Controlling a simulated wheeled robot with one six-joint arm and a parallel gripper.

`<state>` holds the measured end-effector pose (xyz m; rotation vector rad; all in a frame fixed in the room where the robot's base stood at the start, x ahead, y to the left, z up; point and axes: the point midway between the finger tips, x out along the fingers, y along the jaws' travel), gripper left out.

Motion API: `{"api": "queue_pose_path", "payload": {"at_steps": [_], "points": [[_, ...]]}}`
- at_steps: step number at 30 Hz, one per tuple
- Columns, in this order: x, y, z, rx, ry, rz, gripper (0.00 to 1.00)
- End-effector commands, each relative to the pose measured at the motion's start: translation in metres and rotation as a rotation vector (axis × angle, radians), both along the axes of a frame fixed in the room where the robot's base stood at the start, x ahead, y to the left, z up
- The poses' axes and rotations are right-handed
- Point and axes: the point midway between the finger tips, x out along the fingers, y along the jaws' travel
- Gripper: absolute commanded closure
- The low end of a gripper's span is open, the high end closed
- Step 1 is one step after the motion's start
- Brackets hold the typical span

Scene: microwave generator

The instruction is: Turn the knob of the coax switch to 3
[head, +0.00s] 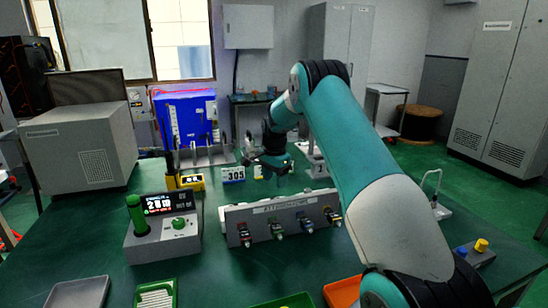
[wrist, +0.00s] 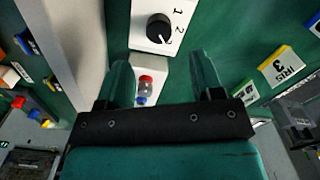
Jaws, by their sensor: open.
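In the wrist view, the coax switch shows as a white panel (wrist: 146,42) with a round black knob (wrist: 159,28). The marks 1 and 2 are printed to the knob's right. A white mark shows at the knob's lower right; I cannot tell whether it is the pointer or another number. My gripper (wrist: 162,66) is open, its two green fingers spread either side below the knob, with nothing held between them. In the head view my gripper (head: 268,162) hangs over the far part of the table. I cannot clearly make out the switch there.
A small red and blue part (wrist: 145,88) shows between the fingers. A yellow-edged IRIS 3 sign (wrist: 281,66) is to the right. On the green table stand a display box (head: 163,240) with a green knob and a grey panel (head: 283,215) with several coloured fittings.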

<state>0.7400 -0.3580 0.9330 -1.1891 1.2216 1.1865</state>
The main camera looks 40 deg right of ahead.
Motion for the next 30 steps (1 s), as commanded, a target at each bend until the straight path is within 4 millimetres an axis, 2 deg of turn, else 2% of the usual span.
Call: {"api": "queue_pose_path", "payload": {"at_steps": [1,6,12,18,30], "points": [[0.001,0.000,0.013,-0.002,-0.005,0.000,0.40],[0.001,0.000,0.055,-0.002,-0.004,0.001,0.40],[0.001,0.001,0.088,0.000,-0.002,0.001,0.40],[0.001,0.001,0.100,0.001,0.000,0.001,0.40],[0.001,0.001,0.100,0.001,0.000,0.001,0.40]]}}
